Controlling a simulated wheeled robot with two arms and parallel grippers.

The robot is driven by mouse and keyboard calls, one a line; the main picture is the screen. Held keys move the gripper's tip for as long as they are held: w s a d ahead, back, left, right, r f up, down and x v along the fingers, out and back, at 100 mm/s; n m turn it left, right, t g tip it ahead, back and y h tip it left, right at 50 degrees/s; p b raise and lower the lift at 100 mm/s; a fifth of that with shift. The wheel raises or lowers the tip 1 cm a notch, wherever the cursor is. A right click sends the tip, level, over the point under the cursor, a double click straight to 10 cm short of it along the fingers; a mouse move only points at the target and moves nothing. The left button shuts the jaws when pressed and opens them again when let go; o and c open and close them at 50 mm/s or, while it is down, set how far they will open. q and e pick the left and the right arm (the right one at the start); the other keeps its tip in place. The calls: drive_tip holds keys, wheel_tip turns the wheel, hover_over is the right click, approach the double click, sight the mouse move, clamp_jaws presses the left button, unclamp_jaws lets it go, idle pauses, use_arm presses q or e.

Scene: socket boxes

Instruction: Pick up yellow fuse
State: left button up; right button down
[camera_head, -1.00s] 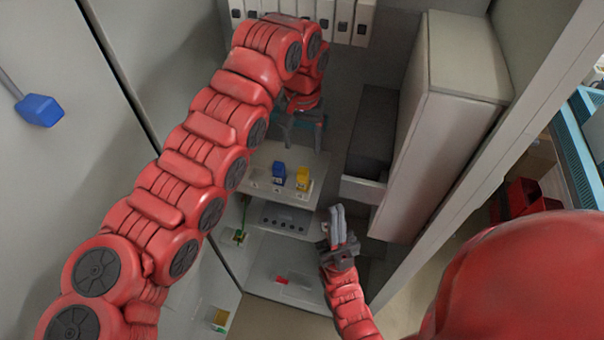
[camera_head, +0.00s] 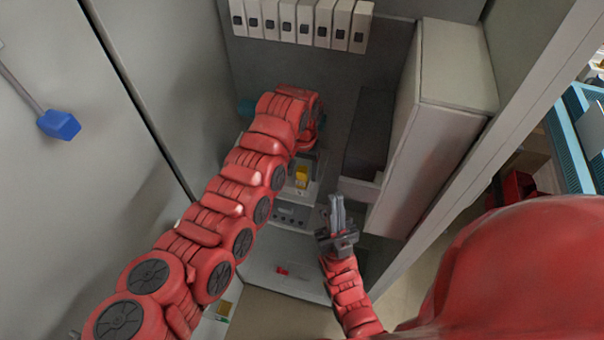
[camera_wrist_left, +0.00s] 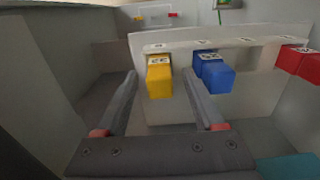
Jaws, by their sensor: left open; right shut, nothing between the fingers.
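The yellow fuse (camera_head: 302,176) stands on a light shelf in the cabinet, partly covered by my left arm in the head view. In the left wrist view the yellow fuse (camera_wrist_left: 159,76) lies ahead of and between the open fingers of my left gripper (camera_wrist_left: 162,98), nearer the left finger; contact is not visible. A blue fuse (camera_wrist_left: 214,73) is just right of it, close to the tip of the right finger. My left gripper's fingers are mostly hidden behind the arm in the head view. My right gripper (camera_head: 337,212) is shut and empty, below and right of the yellow fuse.
A light box (camera_head: 440,130) projects from the cabinet's right side. Several white switches (camera_head: 303,22) line the back wall. A small red piece (camera_head: 282,270) lies lower down.

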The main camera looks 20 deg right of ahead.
use_arm(q)
drive_tip(key=shift+f+p, duration=0.3)
drive_tip(key=shift+f, duration=0.95)
clamp_jaws()
